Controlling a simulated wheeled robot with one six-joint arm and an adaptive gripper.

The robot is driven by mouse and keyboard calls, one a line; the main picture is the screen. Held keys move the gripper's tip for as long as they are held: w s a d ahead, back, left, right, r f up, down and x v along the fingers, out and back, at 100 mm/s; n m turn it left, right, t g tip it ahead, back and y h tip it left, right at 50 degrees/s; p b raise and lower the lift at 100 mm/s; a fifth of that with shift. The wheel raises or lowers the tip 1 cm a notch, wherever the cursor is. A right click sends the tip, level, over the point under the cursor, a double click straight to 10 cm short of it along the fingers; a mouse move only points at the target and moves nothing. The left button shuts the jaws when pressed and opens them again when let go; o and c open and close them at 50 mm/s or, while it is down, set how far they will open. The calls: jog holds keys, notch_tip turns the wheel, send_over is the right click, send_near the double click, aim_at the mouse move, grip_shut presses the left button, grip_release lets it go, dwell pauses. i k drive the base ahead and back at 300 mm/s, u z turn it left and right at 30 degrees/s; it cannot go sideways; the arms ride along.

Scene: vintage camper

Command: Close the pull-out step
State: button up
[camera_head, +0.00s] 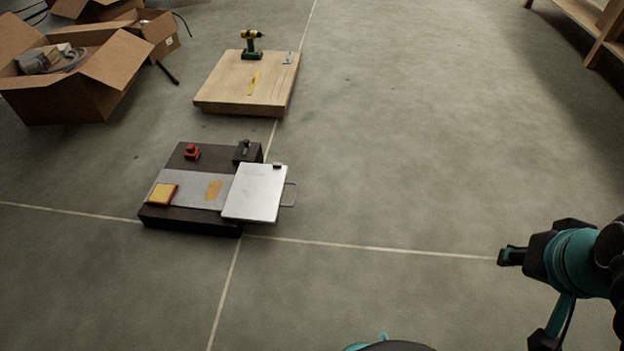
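The pull-out step appears to be the pale flat plate (254,193) that sticks out past the right side of a low dark block (190,220) on the floor. A thin grey loop handle (291,194) is on the plate's right edge. A small dark piece sits at the plate's top edge. My gripper (510,256) appears to be at the far right, well apart from the plate and its handle. Its fingers are not clear, so I cannot tell whether it is open or shut. Nothing is seen held in it.
A red object (192,152), a dark fitting (242,151) and a yellow pad (161,194) are on the block. Behind it lies a wooden board (230,83) with a drill (252,45). Open cardboard boxes (70,100) stand upper left. Floor between plate and gripper is clear.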

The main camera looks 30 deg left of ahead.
aim_at(255, 195)
jog(key=u, duration=0.35)
jog(key=i, duration=0.85)
jog(key=u, duration=1.15)
jog(key=i, duration=0.4)
jog(key=u, duration=0.35)
